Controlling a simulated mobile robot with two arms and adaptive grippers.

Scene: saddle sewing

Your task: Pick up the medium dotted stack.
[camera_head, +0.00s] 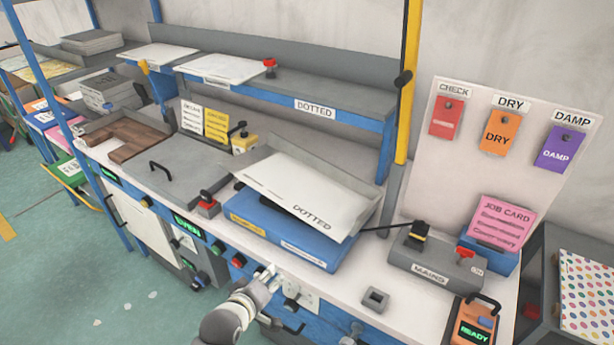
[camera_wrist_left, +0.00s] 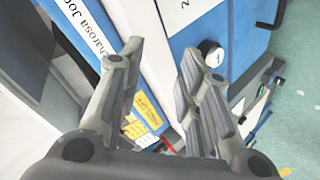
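I cannot tell which thing is the medium dotted stack. A white slab marked DOTTED (camera_head: 305,192) lies tilted on a blue box (camera_head: 283,238) on the bench. A white sheet or thin stack (camera_head: 222,68) lies on the upper shelf, whose edge has a DOTTED label (camera_head: 315,106). A panel or sheet with coloured dots (camera_head: 588,295) shows at the far right. My left gripper (camera_head: 272,275) is in front of the bench edge, below the blue box. In the wrist view its fingers (camera_wrist_left: 163,75) are apart with nothing between them. My right gripper is out of view.
A grey mains box (camera_head: 435,262) with a lever and a pink job card (camera_head: 502,222) stand right of the blue box. A grey lidded unit with a handle (camera_head: 175,165) is at left. Knobs line the front edge. A yellow post (camera_head: 408,90) rises behind.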

